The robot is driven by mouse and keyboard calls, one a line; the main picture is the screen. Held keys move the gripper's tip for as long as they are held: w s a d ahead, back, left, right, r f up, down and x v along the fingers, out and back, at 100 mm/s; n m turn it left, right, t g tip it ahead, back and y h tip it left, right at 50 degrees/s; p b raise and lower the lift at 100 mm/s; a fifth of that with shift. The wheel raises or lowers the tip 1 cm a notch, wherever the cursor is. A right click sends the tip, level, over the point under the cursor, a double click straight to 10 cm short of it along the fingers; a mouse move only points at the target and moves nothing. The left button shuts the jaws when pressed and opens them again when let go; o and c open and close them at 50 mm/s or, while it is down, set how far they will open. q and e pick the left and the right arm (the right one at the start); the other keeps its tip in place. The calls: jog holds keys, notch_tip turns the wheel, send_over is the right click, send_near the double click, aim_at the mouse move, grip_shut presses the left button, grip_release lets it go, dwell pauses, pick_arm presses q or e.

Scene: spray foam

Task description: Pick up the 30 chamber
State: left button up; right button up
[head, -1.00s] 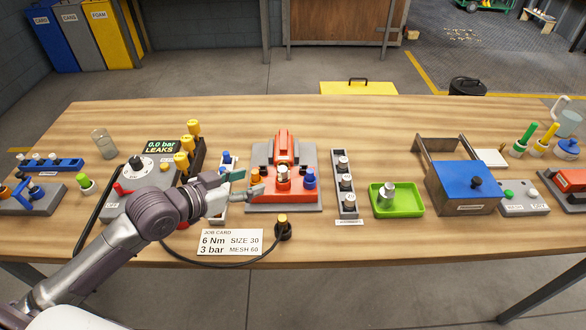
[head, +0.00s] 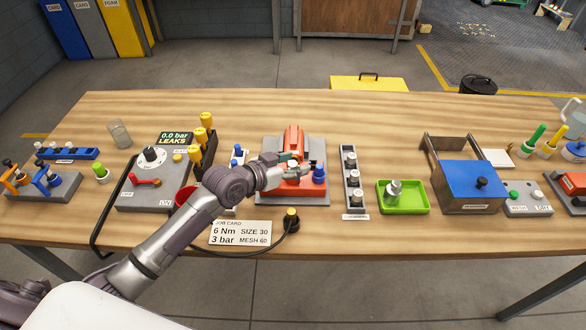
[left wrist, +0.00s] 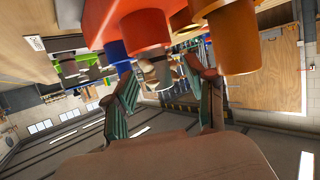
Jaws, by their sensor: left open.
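I cannot read any "30" on a part, so I cannot tell which one is the 30 chamber. The job card (head: 240,233) reads SIZE 30. The red fixture (head: 293,140) stands on a grey base, with a blue-topped part (head: 319,174) at its right front. My left gripper (head: 301,163) is open at the front of this fixture and partly hides it. In the left wrist view, a silvery part (left wrist: 155,70) shows between the open fingers (left wrist: 167,92). An orange cylinder (left wrist: 240,68) and a blue one (left wrist: 111,48) flank it. My right gripper is not in view.
A grey rack (head: 353,203) with several metal parts stands right of the fixture. Beyond it are a green tray (head: 409,208) and a blue-topped box (head: 463,171). A leak tester (head: 140,200) is at left; a black hose lies at the front. The table's back is clear.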

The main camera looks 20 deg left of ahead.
pick_arm(q)
jog(key=shift+s, duration=0.1)
jog(key=shift+c, duration=0.2)
grip_shut()
jog(key=shift+r, duration=0.1)
